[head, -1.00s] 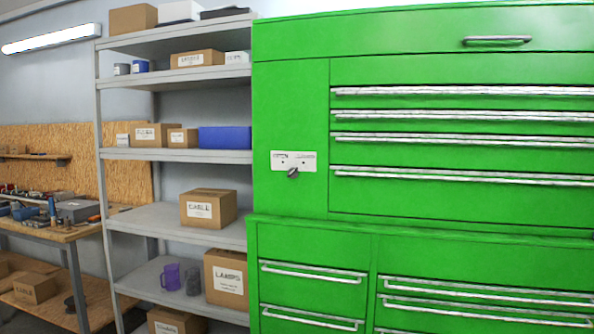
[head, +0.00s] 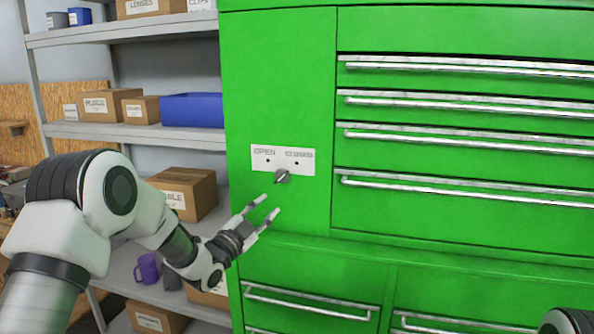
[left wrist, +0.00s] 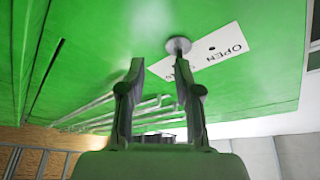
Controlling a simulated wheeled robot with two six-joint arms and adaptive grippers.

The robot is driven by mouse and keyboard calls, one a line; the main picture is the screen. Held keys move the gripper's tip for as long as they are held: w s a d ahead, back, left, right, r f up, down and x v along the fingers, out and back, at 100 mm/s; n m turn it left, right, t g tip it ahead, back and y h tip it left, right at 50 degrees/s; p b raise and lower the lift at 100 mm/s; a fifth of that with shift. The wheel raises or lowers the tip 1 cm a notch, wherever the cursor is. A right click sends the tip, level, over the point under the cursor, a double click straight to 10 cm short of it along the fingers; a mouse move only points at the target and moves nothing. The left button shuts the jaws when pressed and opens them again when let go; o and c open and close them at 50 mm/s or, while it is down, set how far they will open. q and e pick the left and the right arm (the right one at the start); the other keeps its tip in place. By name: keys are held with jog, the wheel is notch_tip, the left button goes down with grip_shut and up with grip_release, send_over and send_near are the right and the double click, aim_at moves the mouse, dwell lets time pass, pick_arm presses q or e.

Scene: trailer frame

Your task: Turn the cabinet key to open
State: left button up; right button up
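The green cabinet (head: 280,80) fills the right of the head view. Its grey key (head: 282,177) sticks out below a white plate (head: 268,158) marked OPEN on the left and CLOSED on the right. The key's grip slants up toward the CLOSED side. My left gripper (head: 267,205) is open and empty, below and slightly left of the key, apart from it. In the left wrist view the key (left wrist: 179,45) shows beyond the fingertips, near the right-hand finger, and the plate (left wrist: 222,57) appears upside down. My right gripper is out of view.
Drawers with long metal handles (head: 460,105) lie right of the key, and a lower drawer handle (head: 310,302) juts out below. A grey shelf (head: 180,135) with boxes stands to the left. The cabinet front around the key is clear.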

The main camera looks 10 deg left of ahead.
aim_at(278, 181)
pick_arm(q)
notch_tip(278, 181, up, 5)
jog(key=p, duration=0.1)
jog(key=p+x, duration=0.1)
jog(key=x, duration=0.1)
jog(key=p+x, duration=0.1)
jog(key=x, duration=0.1)
jog(key=f+p+x, duration=0.1)
jog(key=x, duration=0.1)
jog(key=shift+w+d, duration=0.1)
jog(key=shift+w, duration=0.15)
jog(key=shift+d+r, duration=0.1)
jog(key=shift+r, duration=0.05)
jog(key=shift+s+r, duration=0.15)
jog(key=shift+s, duration=0.15)
jog(key=shift+w, duration=0.15)
grip_shut()
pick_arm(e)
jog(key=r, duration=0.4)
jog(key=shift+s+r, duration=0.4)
